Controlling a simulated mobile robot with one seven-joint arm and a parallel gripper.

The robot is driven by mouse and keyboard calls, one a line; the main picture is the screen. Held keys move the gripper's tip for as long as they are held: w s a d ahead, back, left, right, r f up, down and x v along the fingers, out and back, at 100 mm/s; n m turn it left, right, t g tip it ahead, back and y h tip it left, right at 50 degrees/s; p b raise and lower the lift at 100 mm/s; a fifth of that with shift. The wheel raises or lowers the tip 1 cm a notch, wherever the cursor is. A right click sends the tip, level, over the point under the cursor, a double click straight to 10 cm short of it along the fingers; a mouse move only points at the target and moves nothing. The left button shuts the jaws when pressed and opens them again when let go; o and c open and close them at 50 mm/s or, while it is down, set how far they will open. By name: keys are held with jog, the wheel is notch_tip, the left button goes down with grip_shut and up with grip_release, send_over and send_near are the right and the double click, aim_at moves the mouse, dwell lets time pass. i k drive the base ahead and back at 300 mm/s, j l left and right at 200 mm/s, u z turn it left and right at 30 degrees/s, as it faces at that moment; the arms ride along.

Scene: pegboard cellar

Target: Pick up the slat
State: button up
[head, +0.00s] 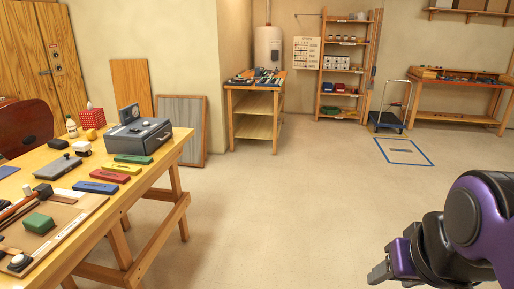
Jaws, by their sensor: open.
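A thin, small dark strip (401,150), possibly the slat, lies flat on the floor inside a blue outlined rectangle (380,151) at the right rear. It is too small to make out clearly. My gripper (380,270) is at the lower right, in the near foreground, open, with nothing seen in it. It is far from the strip, with open floor between them.
A wooden table (178,148) at the left holds a grey metal box (145,135), several coloured bars and a tray (75,208). Behind stand a workbench (256,88), a shelf rack (344,70), a cart (388,115) and another bench (455,83). The middle floor is clear.

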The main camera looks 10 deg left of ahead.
aim_at(127, 169)
jog(key=i+u, duration=0.25)
jog(key=i, duration=0.3)
jog(key=i+l+u, duration=0.2)
jog(key=i, duration=0.35)
jog(key=i+j+u, duration=0.15)
jog(key=u, duration=0.2)
jog(key=i+u, duration=0.35)
jog(key=i+j+u, duration=0.1)
jog(key=i+u, duration=0.25)
jog(key=k, duration=0.1)
